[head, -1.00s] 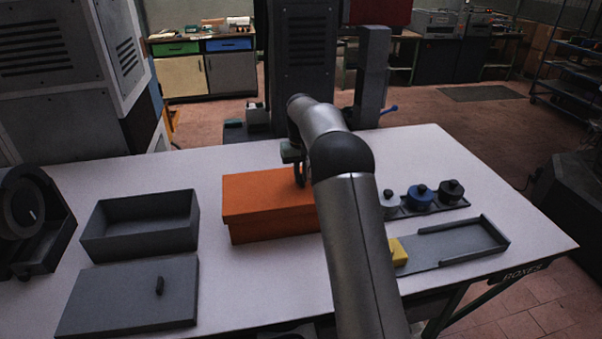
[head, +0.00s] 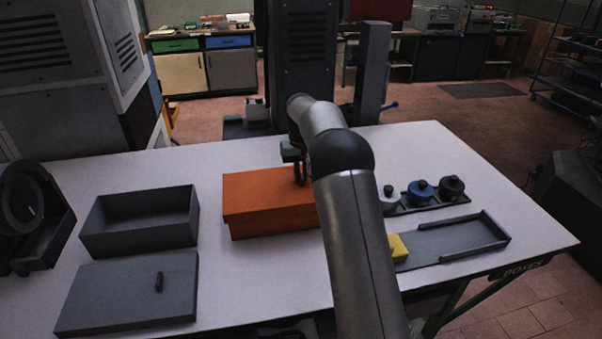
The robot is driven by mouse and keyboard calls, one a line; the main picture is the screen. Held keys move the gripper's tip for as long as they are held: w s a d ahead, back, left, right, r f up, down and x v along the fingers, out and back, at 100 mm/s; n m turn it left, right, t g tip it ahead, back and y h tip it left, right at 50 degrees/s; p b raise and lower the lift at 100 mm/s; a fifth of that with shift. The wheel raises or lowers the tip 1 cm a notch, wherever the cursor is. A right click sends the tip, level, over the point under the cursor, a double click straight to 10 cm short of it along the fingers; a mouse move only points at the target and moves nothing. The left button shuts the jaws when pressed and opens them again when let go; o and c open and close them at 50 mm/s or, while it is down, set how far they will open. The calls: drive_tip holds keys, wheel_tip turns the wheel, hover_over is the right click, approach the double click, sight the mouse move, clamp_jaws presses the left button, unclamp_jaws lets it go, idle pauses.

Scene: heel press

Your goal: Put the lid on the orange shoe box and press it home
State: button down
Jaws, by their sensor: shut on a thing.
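The orange shoe box (head: 275,224) stands in the middle of the white table. Its orange lid (head: 258,188) lies over the top, its rim overhanging the box wall at the left and front. Whether the lid is fully down cannot be told. My gripper (head: 300,181) points down at the lid's top and is shut on the lid, at its middle as far as I can see. The part between the fingers is hidden, and my arm covers the right end of box and lid.
To the left are an open grey box (head: 140,232) and a grey lid (head: 128,292) with a small knob. To the right are several round-knobbed pieces (head: 420,191) on a dark rack, a grey tray (head: 455,240) and a yellow block (head: 398,247) beside my arm.

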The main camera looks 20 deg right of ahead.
drive_tip(key=shift+f, duration=0.75)
idle(0.9)
drive_tip(key=c, duration=1)
unclamp_jaws()
drive_tip(key=shift+o, duration=0.2)
drive_tip(key=shift+r+p, duration=0.85)
drive_tip(key=shift+r, duration=2.7)
